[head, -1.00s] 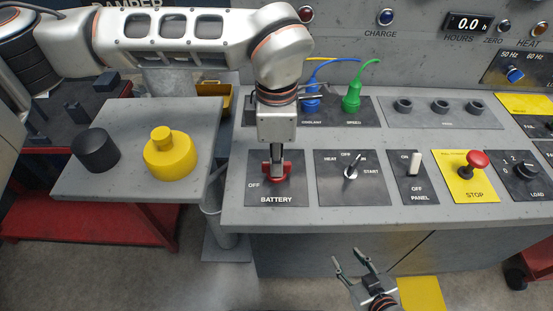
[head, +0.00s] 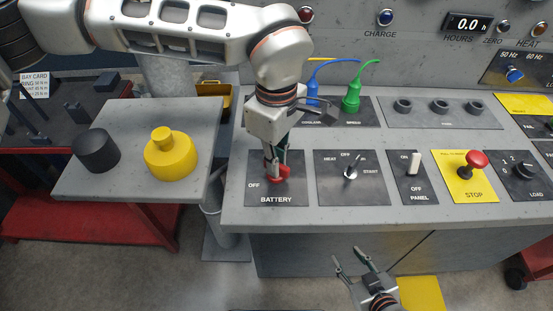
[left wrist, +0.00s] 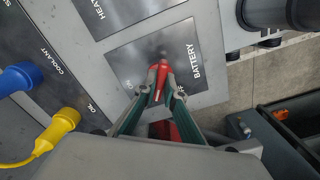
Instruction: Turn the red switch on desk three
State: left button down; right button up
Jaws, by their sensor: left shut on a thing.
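The red switch (head: 281,174) sits on the dark BATTERY plate (head: 258,190) at the left front of the grey console. My left gripper (head: 277,167) comes down on it from above, with its fingers closed on the red handle. In the left wrist view the red handle (left wrist: 159,72) lies between the two fingertips (left wrist: 161,90). The fingers hide part of the switch and of the plate's lettering. My right gripper (head: 350,263) is open and empty in front of the console, below its front edge.
The START selector (head: 351,172), PANEL toggle (head: 415,164) and red STOP button (head: 477,159) stand to the right. Blue (head: 312,98) and green (head: 351,98) plugs are behind. A side table (head: 130,115) holds a black knob (head: 96,150) and yellow part (head: 170,155).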

pick_arm(q)
jog(key=m+p, duration=0.1)
jog(key=m, duration=0.5)
jog(key=shift+r, duration=0.1)
jog(key=m+p, duration=0.1)
jog(key=m, duration=0.4)
jog(key=shift+m, duration=0.3)
dwell(0.3)
jog(key=c, duration=2.1)
grip_release()
jog(key=shift+c, duration=0.2)
notch_tip(320, 180, up, 12)
jog(key=shift+s, duration=0.1)
